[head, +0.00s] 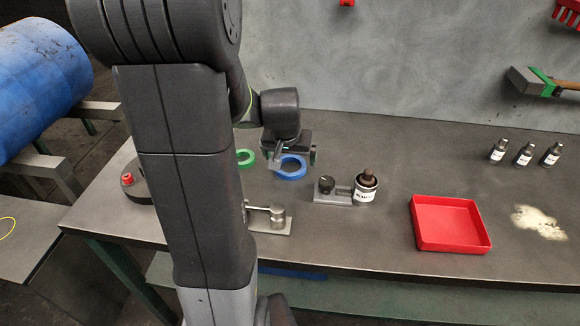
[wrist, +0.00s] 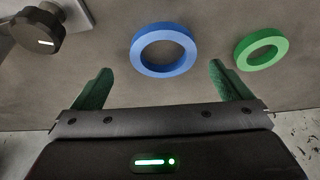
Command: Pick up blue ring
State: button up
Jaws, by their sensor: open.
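The blue ring (head: 291,167) lies flat on the grey table in the head view, partly behind my gripper (head: 288,156). In the wrist view the blue ring (wrist: 137,53) lies just ahead of the gap between my two green fingertips. My gripper (wrist: 161,72) is open and empty, with the fingers wide apart on either side of the gap. The fingertips do not reach around the ring in that view. Their height above the table is hard to tell.
A green ring (head: 246,157) lies left of the blue one; it also shows in the wrist view (wrist: 283,46). A metal piece with a dark knob (head: 326,185) and a labelled can (head: 365,191) stand to the right. A red tray (head: 450,241) is farther right.

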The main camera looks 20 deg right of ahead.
aim_at(291, 168)
jog(key=shift+w+x, duration=0.2)
jog(key=shift+x, duration=2.25)
jog(key=shift+a, duration=0.1)
jog(key=shift+c, duration=0.2)
jog(key=c, duration=1)
